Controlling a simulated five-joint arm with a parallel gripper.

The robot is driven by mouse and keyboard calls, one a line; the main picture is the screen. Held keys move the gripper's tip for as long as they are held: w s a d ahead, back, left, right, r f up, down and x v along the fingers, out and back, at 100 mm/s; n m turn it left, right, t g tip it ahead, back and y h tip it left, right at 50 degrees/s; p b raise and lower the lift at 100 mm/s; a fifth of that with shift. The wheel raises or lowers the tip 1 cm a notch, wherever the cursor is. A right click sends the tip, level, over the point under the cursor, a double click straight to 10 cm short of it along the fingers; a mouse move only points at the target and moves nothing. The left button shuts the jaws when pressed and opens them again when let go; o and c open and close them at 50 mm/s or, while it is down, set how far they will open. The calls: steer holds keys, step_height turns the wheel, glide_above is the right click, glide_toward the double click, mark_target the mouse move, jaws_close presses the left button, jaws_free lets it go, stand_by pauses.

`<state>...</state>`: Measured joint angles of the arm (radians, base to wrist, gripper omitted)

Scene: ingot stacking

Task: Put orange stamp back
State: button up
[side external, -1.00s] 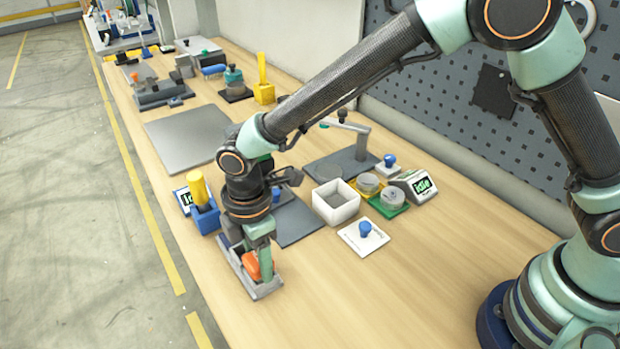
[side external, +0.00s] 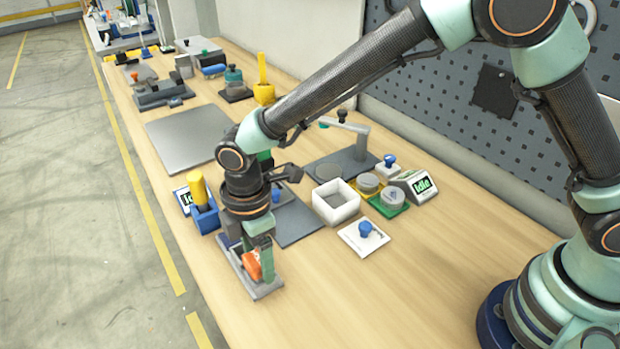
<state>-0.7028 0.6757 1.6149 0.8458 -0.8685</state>
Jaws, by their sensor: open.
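The orange stamp (side external: 251,267) sits in the grey tray (side external: 268,289) near the front left edge of the table. My gripper (side external: 260,262) is open, pointing down over the tray. One teal finger stands at the right side of the orange stamp, very close to it. The other finger and much of the stamp are hidden, so I cannot tell whether they touch. The dark body of my wrist covers the back part of the tray.
A blue holder (side external: 206,219) with a yellow handle stands left of my wrist. A white open box (side external: 335,203) and a white plate with a blue knob (side external: 363,237) lie to the right. The table front right of the tray is clear.

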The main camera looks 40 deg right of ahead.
steer(key=shift+r, duration=0.7)
steer(key=o, duration=0.4)
steer(key=shift+o, duration=0.2)
step_height(320, 180, up, 12)
stand_by(0.3)
